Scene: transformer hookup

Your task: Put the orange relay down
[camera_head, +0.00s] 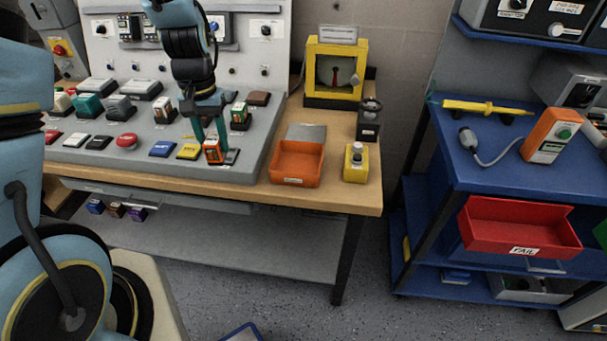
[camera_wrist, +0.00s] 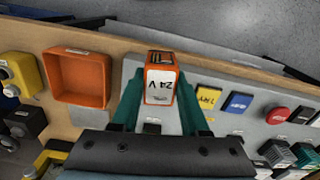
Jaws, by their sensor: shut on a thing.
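The orange relay (camera_head: 213,150) has a white face and is held at the front right part of the grey panel on the workbench. In the wrist view the relay (camera_wrist: 160,82) shows a "24 V" label and sits between the teal fingers. My gripper (camera_head: 209,138) points down and is shut on the relay; it also shows in the wrist view (camera_wrist: 158,100). The relay is close to the panel surface beside a dark grey pad (camera_head: 231,157). I cannot tell whether its underside touches the panel.
An orange open bin (camera_head: 296,176) stands to the right on the wooden bench, with a yellow box (camera_head: 356,163) beyond it. Yellow (camera_head: 189,151) and blue (camera_head: 163,149) pads lie to the left. A green-and-orange relay (camera_head: 240,117) stands close behind. A red bin (camera_head: 520,226) is on the blue rack.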

